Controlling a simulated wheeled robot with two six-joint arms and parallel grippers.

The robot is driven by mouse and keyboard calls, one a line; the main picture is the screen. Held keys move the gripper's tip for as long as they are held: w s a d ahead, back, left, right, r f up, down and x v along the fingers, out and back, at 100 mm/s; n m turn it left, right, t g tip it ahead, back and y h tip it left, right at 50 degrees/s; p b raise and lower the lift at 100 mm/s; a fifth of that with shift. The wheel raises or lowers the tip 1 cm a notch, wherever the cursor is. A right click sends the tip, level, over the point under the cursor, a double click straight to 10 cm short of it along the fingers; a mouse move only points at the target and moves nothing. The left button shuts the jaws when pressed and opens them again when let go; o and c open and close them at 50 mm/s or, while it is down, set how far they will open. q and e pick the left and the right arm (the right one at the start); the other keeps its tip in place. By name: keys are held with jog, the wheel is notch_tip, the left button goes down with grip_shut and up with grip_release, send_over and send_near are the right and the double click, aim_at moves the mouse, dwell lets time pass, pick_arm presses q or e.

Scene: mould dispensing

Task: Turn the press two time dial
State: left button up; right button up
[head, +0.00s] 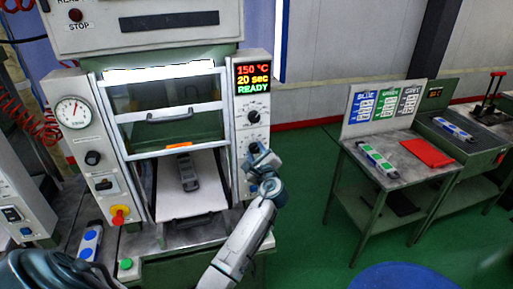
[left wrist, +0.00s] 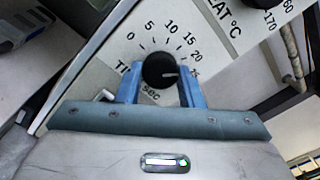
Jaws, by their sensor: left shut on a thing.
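The press (head: 172,130) stands at left centre in the head view. Its right panel has a display (head: 254,78) reading 150 °C, 20 sec, READY. The black time dial (left wrist: 159,70) shows in the left wrist view, with a scale from 0 to about 25 around it. Its pale pointer mark is turned right, near the scale's high end. The blue fingers of my left gripper (left wrist: 161,80) are shut on the dial, one on each side. In the head view my left gripper (head: 260,160) is at the right panel and hides much of that dial. My right gripper is out of view.
The temperature dial (head: 253,117) is just above the time dial. A dark mould (head: 187,171) lies on the press's pale tray (head: 185,204). A red emergency knob (head: 119,215) is on the left panel. Tables (head: 372,168) with coloured parts stand right, across open green floor.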

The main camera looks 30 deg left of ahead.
pick_arm(q)
jog(key=shift+m, duration=2)
jog(key=shift+f, duration=0.1)
jog(key=o, duration=1)
jog(key=shift+s+d+f, duration=0.1)
jog(key=shift+s+d, duration=0.15)
jog(key=shift+d, duration=0.05)
jog(key=b+v, duration=0.4)
jog(key=v, duration=0.6)
